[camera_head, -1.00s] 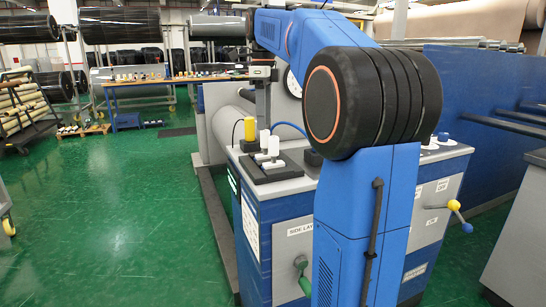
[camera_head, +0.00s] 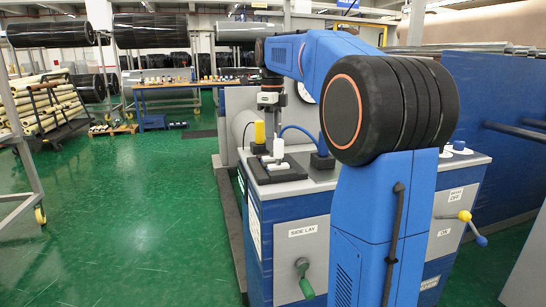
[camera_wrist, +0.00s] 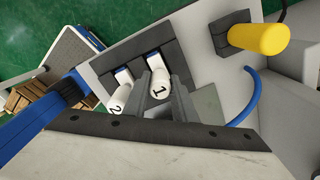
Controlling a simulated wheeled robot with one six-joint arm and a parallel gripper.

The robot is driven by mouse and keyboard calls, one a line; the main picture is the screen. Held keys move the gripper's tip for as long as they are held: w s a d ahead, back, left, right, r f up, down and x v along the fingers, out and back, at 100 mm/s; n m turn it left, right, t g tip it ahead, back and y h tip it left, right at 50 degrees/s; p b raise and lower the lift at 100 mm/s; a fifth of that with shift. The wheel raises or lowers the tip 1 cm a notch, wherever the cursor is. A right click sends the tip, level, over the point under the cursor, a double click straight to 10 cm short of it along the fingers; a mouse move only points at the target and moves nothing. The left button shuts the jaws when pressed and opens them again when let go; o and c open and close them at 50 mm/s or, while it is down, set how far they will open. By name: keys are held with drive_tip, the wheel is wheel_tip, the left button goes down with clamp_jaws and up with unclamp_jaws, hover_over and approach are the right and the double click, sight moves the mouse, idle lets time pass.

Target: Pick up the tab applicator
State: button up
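Two white cylindrical handles with blue parts, likely the tab applicators, stand in a dark holder (camera_wrist: 185,50) on the machine top. One handle is marked 1 (camera_wrist: 159,89) and the other is marked 2 (camera_wrist: 118,103). In the head view a white handle (camera_head: 278,148) shows over the black holder base (camera_head: 284,174). My gripper (camera_wrist: 162,100) is low over the holder, its grey fingers apart on either side of the handle marked 1. Whether they touch it cannot be told. In the head view my gripper (camera_head: 270,140) is partly hidden among the white parts.
A yellow cylinder (camera_wrist: 260,39) on a black mount stands beside the holder; it also shows in the head view (camera_head: 259,132). A blue hose (camera_head: 297,128) curves behind. The machine (camera_head: 300,225) has a green handle (camera_head: 304,278). Green floor is open at left.

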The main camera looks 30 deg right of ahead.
clamp_jaws()
drive_tip(key=shift+r, duration=0.1)
